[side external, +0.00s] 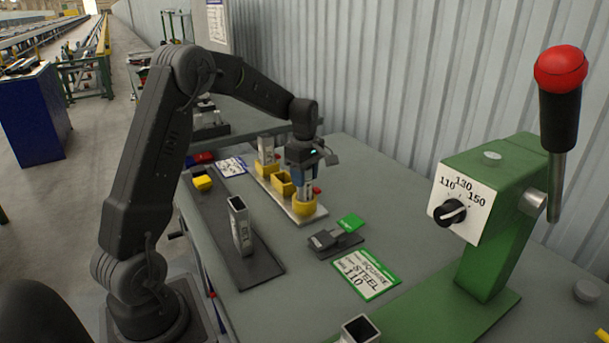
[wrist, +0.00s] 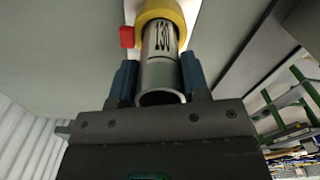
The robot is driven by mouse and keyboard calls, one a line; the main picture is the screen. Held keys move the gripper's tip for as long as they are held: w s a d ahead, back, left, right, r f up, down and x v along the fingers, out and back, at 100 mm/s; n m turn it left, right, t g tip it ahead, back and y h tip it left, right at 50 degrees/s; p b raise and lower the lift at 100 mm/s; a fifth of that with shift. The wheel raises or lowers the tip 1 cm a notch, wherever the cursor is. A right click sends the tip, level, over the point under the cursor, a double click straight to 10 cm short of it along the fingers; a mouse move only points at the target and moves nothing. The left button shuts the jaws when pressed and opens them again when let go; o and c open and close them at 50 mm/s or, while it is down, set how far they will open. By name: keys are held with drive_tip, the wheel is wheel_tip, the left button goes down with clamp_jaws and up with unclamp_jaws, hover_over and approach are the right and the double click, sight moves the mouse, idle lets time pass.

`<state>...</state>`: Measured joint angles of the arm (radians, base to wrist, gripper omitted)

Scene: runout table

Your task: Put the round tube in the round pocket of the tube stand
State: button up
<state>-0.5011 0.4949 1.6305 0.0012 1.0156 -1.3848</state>
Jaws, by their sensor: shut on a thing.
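The round grey tube (wrist: 160,68), marked 130, is upright between the two blue fingers of my gripper (wrist: 160,82). In the side view my gripper (side external: 305,176) is shut on the tube (side external: 308,190) near its upper part. The tube's lower end is at the yellow round pocket (side external: 304,209) of the tube stand (side external: 270,187). In the wrist view the yellow rim (wrist: 178,17) surrounds the tube's far end. How deep the tube sits is hidden by the pocket wall.
Another tube (side external: 265,150) stands in the stand's far pocket, with an empty-looking yellow pocket (side external: 283,185) between. A square tube (side external: 240,226) stands on a dark board to the left. A green press (side external: 485,245) and a label card (side external: 366,275) are at right.

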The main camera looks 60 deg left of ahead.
drive_tip(key=o, duration=1)
drive_tip(key=shift+f, duration=0.15)
wheel_tip(320, 180, up, 11)
drive_tip(key=s+d+r+m+t, duration=0.1)
drive_tip(key=s+d+r+m, duration=0.3)
drive_tip(key=d, duration=0.3)
drive_tip(key=s+d+f+m+t, duration=0.1)
drive_tip(key=s+d+m, duration=0.4)
drive_tip(key=s+m, duration=0.1)
drive_tip(key=s+d+m+t, duration=0.2)
drive_tip(key=s+d+m, duration=0.3)
drive_tip(key=s, duration=0.1)
drive_tip(key=s+d+f+m+t, duration=0.1)
drive_tip(key=s+d+m, duration=0.5)
drive_tip(key=shift+s+f+m+t, duration=0.3)
drive_tip(key=shift+s+f, duration=0.05)
